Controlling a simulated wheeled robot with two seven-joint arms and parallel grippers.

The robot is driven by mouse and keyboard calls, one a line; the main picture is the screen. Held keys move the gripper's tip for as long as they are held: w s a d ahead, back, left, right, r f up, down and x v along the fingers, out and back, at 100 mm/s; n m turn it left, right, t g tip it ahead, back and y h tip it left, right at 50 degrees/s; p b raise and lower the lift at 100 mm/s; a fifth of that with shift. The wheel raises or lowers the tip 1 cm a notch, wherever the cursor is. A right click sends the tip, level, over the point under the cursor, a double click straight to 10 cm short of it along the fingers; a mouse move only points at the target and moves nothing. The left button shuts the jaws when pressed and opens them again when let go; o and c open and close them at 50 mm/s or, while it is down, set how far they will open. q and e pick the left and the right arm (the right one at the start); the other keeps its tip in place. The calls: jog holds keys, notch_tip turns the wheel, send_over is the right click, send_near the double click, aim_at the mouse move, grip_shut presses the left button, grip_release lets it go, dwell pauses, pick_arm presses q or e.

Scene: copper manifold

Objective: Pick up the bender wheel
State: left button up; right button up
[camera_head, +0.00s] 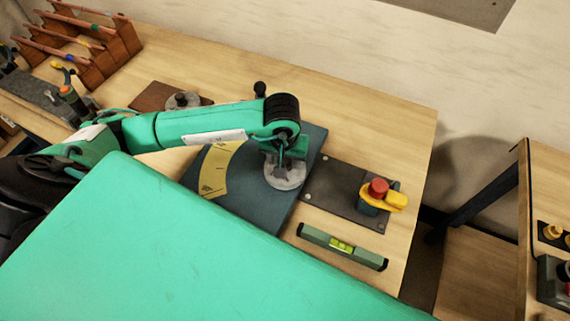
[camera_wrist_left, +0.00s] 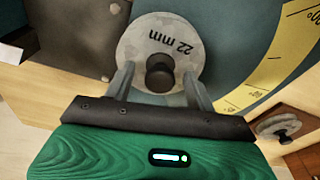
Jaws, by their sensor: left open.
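The bender wheel (camera_head: 285,179), a grey metal disc, lies on a dark blue plate (camera_head: 245,200). In the left wrist view the bender wheel (camera_wrist_left: 138,47) shows the marking "22 mm" and a black knob (camera_wrist_left: 160,70) standing at its middle. My left gripper (camera_head: 284,160) is over the wheel. In the left wrist view its two fingers (camera_wrist_left: 158,78) are open, one on each side of the knob. Gaps show between the knob and the fingers. A second grey disc (camera_head: 183,100) with a dark knob sits on a brown board to the left. My right gripper is not in view.
A yellow angle scale (camera_head: 218,168) lies on the blue plate. To the right are a dark metal plate (camera_head: 332,191) with a red-topped, yellow-lidded device (camera_head: 378,189), and a green spirit level (camera_head: 342,246). A wooden rack (camera_head: 122,42) stands at the far left. The table's back right is clear.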

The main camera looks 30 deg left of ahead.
pick_arm(q)
jog(key=shift+f, duration=0.15)
grip_shut()
dwell(0.4)
jog(key=shift+w+r+b, duration=0.1)
jog(key=shift+r+b, duration=0.2)
jog(key=shift+r, duration=0.3)
notch_tip(320, 180, up, 18)
jog(key=b, duration=0.4)
jog(key=shift+r, duration=0.25)
